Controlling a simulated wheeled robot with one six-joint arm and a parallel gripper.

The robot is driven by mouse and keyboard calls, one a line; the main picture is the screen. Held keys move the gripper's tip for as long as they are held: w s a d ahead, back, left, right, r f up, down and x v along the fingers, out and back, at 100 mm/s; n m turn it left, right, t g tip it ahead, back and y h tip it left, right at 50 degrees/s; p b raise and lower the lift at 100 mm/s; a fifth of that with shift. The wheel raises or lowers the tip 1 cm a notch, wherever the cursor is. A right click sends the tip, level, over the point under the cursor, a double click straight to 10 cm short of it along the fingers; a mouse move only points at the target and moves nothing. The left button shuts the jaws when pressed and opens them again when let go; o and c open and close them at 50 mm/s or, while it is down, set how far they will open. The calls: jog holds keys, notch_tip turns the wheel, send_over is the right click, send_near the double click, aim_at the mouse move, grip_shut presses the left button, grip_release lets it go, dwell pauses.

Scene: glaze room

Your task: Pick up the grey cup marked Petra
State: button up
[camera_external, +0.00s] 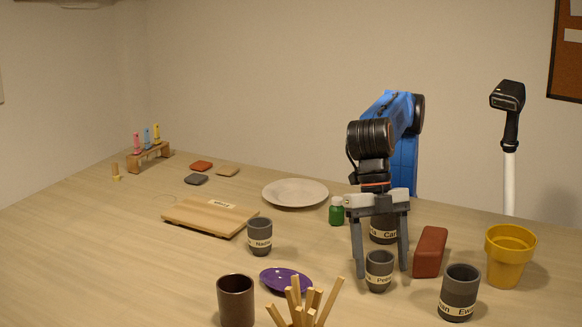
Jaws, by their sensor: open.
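The grey cup with a label that reads "Pe…" (379,272) stands upright on the table, right of centre; the rest of its name is hard to read. My gripper (382,273) points straight down over it and is open. One finger shows to the cup's left and one to its right, with small gaps seen on both sides. The fingertips are low, near the table. Other grey cups stand around: one labelled about "Nadia" (259,238) to the left, one labelled "Ca…" (382,237) partly hidden behind my gripper, and one labelled "Ewan" (460,294) at front right.
A red-brown block (430,252) lies close to the right finger. A green bottle (336,212) stands behind left. A purple saucer (286,281), wooden sticks (305,307) and a brown cup (236,302) are front left. A yellow pot (509,257) stands right.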

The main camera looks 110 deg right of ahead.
aim_at(379, 279)
jog(key=x, duration=0.3)
jog(key=shift+w+a+f, duration=0.15)
jog(key=shift+f, duration=0.1)
jog(key=c, duration=1.2)
jog(key=shift+c, duration=0.2)
jog(key=shift+r, duration=0.15)
